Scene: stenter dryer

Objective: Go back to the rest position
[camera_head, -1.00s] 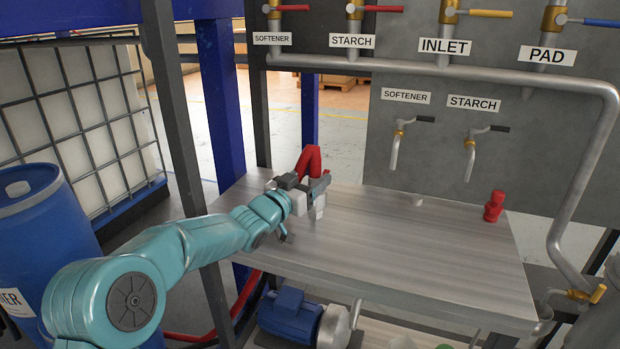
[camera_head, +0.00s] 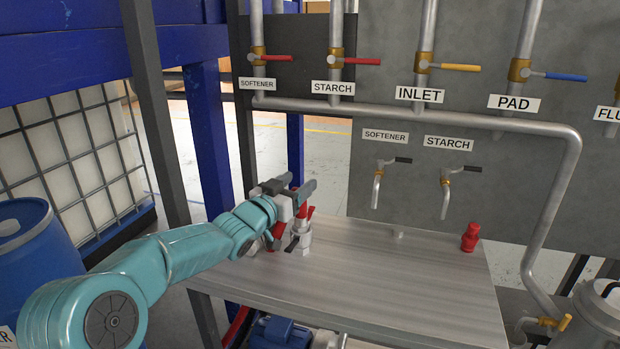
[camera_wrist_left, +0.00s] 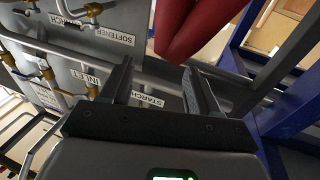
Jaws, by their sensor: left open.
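My left gripper (camera_head: 297,186) is raised over the far left part of the grey table (camera_head: 400,275). Its jaws are open and apart, with nothing between them that I can make out. In the left wrist view the two fingers (camera_wrist_left: 157,78) are spread. A red piece (camera_head: 304,211) with a pale metal fitting (camera_head: 302,243) stands on the table just below and behind the gripper, partly hidden by it. A large red shape (camera_wrist_left: 195,25) shows beyond the fingers in the left wrist view. My right gripper is not in view.
A red fitting (camera_head: 470,238) stands at the table's far right. Behind is a grey panel with pipes, labelled valves and taps (camera_head: 445,190). A blue post (camera_head: 208,140), a caged white tank (camera_head: 70,160) and a blue drum (camera_head: 30,250) are at left. The table's middle is clear.

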